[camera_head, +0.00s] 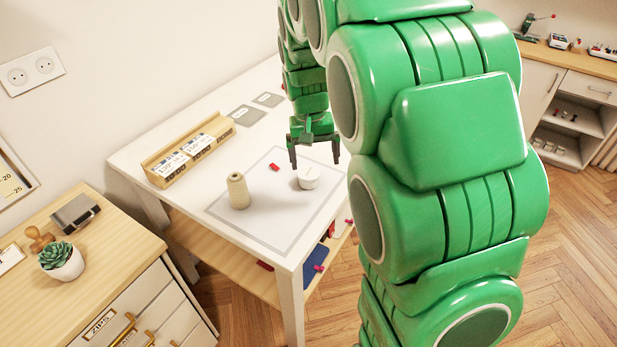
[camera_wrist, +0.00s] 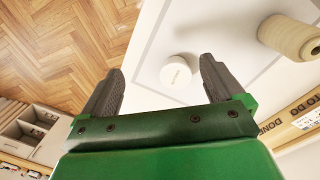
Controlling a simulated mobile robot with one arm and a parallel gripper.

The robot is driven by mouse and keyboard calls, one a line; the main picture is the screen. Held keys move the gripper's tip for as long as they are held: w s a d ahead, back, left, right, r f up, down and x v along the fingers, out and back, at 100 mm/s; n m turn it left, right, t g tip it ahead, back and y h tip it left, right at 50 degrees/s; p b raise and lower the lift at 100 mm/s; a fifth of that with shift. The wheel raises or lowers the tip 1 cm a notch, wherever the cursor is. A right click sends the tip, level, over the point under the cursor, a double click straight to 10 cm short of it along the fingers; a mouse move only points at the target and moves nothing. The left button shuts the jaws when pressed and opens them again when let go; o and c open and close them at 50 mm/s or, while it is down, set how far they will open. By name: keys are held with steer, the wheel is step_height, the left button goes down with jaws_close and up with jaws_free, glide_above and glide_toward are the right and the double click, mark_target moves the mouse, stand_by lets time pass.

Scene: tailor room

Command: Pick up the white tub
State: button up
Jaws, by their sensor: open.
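The white tub (camera_head: 308,177) is a short round tub with a lid, standing on the white table inside a grey outlined rectangle. In the wrist view the tub (camera_wrist: 177,71) shows beyond my fingertips, between them and nearer the right finger. My gripper (camera_head: 315,157) is open and empty, pointing down above the tub. In the wrist view its dark fingers (camera_wrist: 160,78) are spread wide. I cannot tell the exact height gap between the fingers and the tub.
A cream thread cone (camera_head: 238,191) stands left of the tub on the table (camera_head: 150,139). A small red item (camera_head: 275,167) lies between them. A wooden card holder (camera_head: 187,155) sits at the back left. A wooden cabinet (camera_head: 110,247) with a succulent (camera_head: 60,260) is at the left.

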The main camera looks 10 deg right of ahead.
glide_above(308, 172)
steer(key=f, duration=0.3)
steer(key=w+f, duration=0.1)
steer(key=f, duration=0.1)
steer(key=shift+a, duration=0.25)
steer(key=shift+s+d+f, duration=0.1)
steer(key=shift+f, duration=1.1)
steer(key=shift+s+d+f, duration=0.1)
steer(key=shift+s+f, duration=0.05)
steer(key=shift+f, duration=0.7)
steer(key=shift+s+d+f, duration=0.1)
steer(key=shift+s+f, duration=0.05)
steer(key=shift+f, duration=0.75)
steer(key=shift+s+f, duration=0.15)
steer(key=shift+f, duration=0.7)
steer(key=shift+c, duration=0.3)
steer(key=c, duration=1)
